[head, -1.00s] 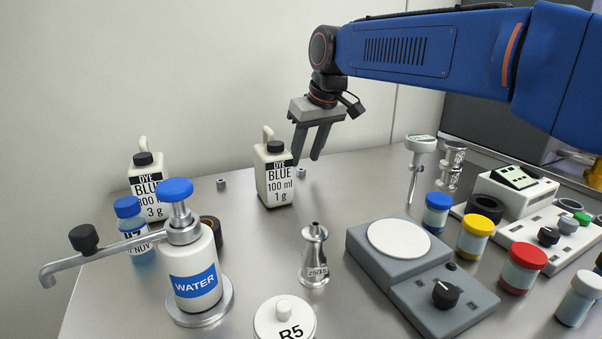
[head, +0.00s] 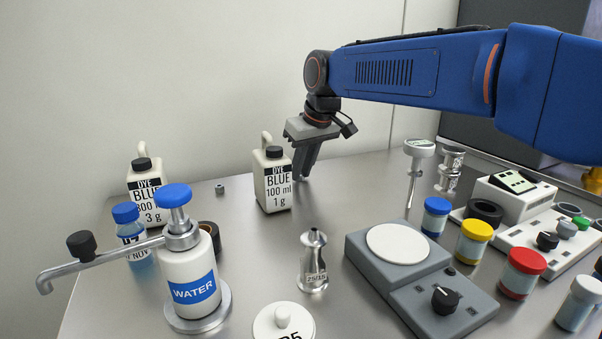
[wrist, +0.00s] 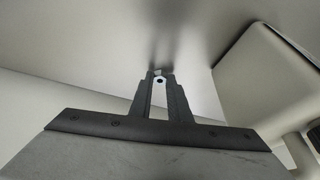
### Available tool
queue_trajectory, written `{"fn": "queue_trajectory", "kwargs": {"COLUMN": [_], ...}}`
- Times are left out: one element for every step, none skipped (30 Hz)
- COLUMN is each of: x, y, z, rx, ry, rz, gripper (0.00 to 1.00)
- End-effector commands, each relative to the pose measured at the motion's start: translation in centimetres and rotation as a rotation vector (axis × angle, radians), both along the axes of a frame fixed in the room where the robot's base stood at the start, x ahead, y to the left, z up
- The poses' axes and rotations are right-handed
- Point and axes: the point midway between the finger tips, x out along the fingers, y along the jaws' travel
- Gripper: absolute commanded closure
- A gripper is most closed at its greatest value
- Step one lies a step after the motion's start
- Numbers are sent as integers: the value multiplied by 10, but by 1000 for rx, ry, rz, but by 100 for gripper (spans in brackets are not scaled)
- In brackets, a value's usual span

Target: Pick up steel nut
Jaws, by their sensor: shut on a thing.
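My gripper (head: 301,178) points down at the table just right of the white DYE BLUE 100 ml bottle (head: 273,182). Its fingers are close together. In the wrist view the fingertips (wrist: 159,77) are shut on a small pale steel nut (wrist: 160,81) with a dark hole, at table level. I cannot tell whether the nut touches the table. In the head view the fingers hide this nut. A second small grey nut (head: 219,189) stands on the table left of that bottle.
The bottle also shows close beside the fingers in the wrist view (wrist: 262,85). A steel adapter (head: 313,262) and a grey balance (head: 420,277) stand nearer the front. The water dispenser (head: 192,275) is at left.

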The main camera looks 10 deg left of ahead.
Motion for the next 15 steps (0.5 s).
{"fn": "queue_trajectory", "kwargs": {"x": [-1, -2, -3, -3, -2, -2, -2, -2, -2, -2, -2, -2, -2, -2, -2], "y": [-1, -1, -2, -2, -2, -2, -2, -2, -2, -2, -2, -2, -2, -2, -2], "z": [3, 4, 8, 10, 13, 18, 22, 25, 30, 33, 37, 42, 45, 49, 54], "rx": [1, 1, 1, 1, 2, 1, 1, 1, 2, 1, 1, 2, 1, 1, 1], "ry": [-1, -1, -1, -1, -2, -1, -1, -1, -2, -1, -1, -2, -1, -1, -1], "rz": [0, 0, 0, 0, 0, 0, 0, 0, 0, 0, 0, 0, 0, 0, 0], "gripper": [100, 100, 100, 100, 100, 100, 100, 100, 100, 100, 100, 100, 100, 100, 100]}}
